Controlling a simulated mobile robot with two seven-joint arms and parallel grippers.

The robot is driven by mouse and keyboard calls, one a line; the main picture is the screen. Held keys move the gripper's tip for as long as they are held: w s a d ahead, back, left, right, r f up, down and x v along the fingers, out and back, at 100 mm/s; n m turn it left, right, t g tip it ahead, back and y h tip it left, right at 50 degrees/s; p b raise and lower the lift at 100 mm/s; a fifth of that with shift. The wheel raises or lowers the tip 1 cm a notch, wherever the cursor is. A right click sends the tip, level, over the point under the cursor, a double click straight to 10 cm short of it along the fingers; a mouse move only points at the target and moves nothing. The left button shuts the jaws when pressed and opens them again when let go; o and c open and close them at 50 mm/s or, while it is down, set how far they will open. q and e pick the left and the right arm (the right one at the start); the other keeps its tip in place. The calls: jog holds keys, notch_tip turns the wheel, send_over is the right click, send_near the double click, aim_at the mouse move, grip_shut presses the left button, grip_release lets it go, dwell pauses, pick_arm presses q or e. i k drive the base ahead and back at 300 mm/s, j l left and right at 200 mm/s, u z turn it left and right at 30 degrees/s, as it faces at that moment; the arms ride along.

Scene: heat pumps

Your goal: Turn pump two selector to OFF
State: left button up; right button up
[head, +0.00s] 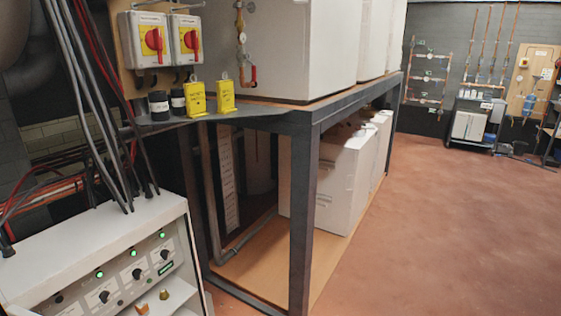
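A white control panel (110,265) stands at the lower left with its front sloping to the right. Black rotary selectors show on it: a near one (104,297), a middle one (137,273) and a far one (164,254). Green lamps (100,274) glow above the selectors. The labels are too small to read, so I cannot tell which selector is pump two or where each points. Two red rotary isolators on yellow plates, a left one (153,40) and a right one (191,41), sit on grey boxes above. Neither of my grippers is in view.
Cables (85,90) drop into the panel top. A dark metal frame (304,215) carrying white units (300,50) stands right of the panel. Yellow boxes (196,98) sit on its shelf. The reddish floor (440,200) at right is clear.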

aim_at(104, 296)
jog(key=u, duration=1.45)
